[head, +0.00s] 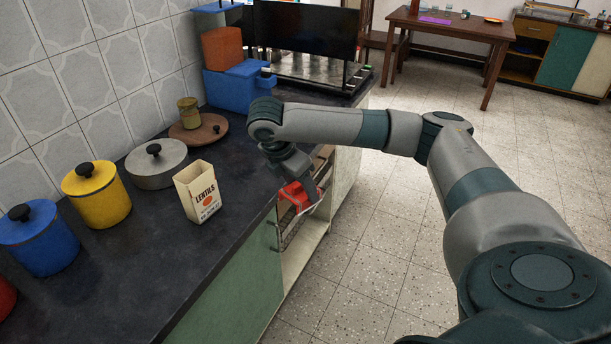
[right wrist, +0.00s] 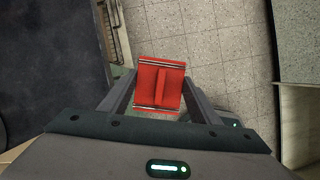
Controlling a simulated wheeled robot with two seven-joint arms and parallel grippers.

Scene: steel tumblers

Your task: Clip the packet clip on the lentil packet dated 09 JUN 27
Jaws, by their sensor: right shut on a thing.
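The lentil packet (head: 198,192) is a cream box labelled LENTILS with an orange dot. It stands upright on the dark counter, and its top looks open. Small print under the dot is too small to read, so I cannot tell its date. My right gripper (head: 306,200) is shut on the red packet clip (head: 296,193), beyond the counter's front edge and to the right of the packet. In the right wrist view the clip (right wrist: 160,85) sits between the two fingers. My left gripper is not in view.
On the dark counter (head: 150,270) stand a yellow pot (head: 97,196), a blue pot (head: 38,243), a grey lidded pot (head: 157,166) and a jar (head: 189,112) on a wooden board. Blue boxes (head: 238,84) stand behind. An open shelf (head: 300,255) lies below the gripper.

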